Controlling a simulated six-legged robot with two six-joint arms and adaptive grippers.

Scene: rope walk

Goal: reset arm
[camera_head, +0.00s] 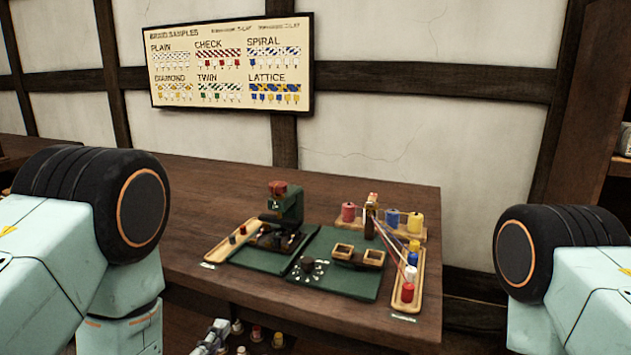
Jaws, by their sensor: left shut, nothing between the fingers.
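My left arm comes in at the left edge and bends downward. My left gripper (215,335) shows small and partly cut off at the bottom edge, below the front edge of the wooden table (200,205). It is shut and empty, apart from the things on the tabletop. My right arm fills the right edge, and its gripper is out of the picture.
On the table stand a green press-like device (286,206), a green board (335,286), a rack with spools (392,219) and a narrow tray of bobbins (408,291). Several bobbins (256,332) sit below the tabletop. A braid sample board (230,65) hangs behind. The table's left part is clear.

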